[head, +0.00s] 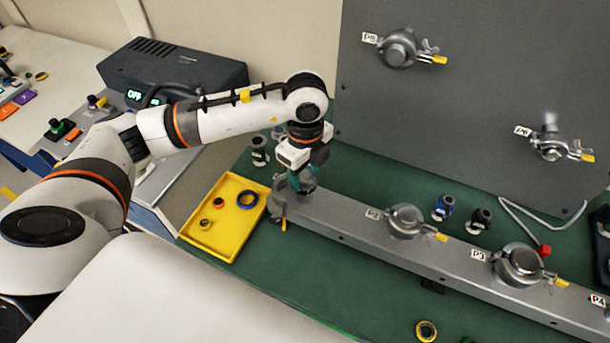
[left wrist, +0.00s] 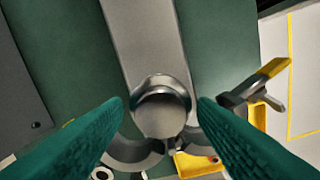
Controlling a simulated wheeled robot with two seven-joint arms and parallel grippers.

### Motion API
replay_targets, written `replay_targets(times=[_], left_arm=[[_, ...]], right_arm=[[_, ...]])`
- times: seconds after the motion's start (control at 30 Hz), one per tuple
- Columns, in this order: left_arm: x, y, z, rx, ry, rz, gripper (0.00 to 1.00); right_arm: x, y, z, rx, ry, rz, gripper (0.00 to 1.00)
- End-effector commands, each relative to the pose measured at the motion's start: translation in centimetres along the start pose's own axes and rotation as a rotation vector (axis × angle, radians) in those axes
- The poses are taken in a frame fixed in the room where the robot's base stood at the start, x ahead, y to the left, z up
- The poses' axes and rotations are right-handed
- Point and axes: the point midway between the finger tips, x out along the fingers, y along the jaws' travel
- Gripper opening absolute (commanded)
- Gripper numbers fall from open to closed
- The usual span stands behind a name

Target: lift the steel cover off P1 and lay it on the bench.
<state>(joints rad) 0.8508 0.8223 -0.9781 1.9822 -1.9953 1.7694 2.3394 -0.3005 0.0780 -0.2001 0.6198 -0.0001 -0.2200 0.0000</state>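P1 is at the left end of the grey beam, mostly hidden by my left gripper (head: 302,172) in the head view. In the left wrist view the round steel cover (left wrist: 162,108) sits at the beam's end, between the two green fingers of my left gripper (left wrist: 161,103). The fingers are open, with a gap on each side of the cover. An open clamp (left wrist: 135,152) spreads around the port, its wing nut and yellow tab swung out to the right. This clamp (head: 278,206) also shows in the head view. My right gripper is out of view.
Along the beam (head: 340,217) stand clamped ports P2 (head: 405,221) and P3 (head: 517,264). A yellow tray (head: 238,247) with rings lies left of P1 on the green bench (head: 290,268). Small blue (head: 443,207) and black (head: 481,220) fittings stand behind the beam.

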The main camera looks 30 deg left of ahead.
Motion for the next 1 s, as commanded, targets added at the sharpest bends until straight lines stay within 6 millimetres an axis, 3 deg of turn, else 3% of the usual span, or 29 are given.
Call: replay_targets(times=[0.03, 0.17, 0.47, 1.0], left_arm=[[0.0, 0.0, 0.0, 0.0, 0.0, 0.0, 0.43], [0.0, 0.0, 0.0, 0.0, 0.0, 0.0, 0.22], [-0.5, 0.1, 0.0, 0.0, -0.001, 0.003, 0.22], [-9.5, 0.1, 0.0, 0.0, 0.001, 0.004, 0.22]], right_arm=[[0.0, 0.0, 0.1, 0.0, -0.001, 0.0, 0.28], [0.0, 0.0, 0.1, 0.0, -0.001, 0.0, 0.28], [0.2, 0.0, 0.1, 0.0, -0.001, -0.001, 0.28], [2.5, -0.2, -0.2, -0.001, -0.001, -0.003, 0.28]])
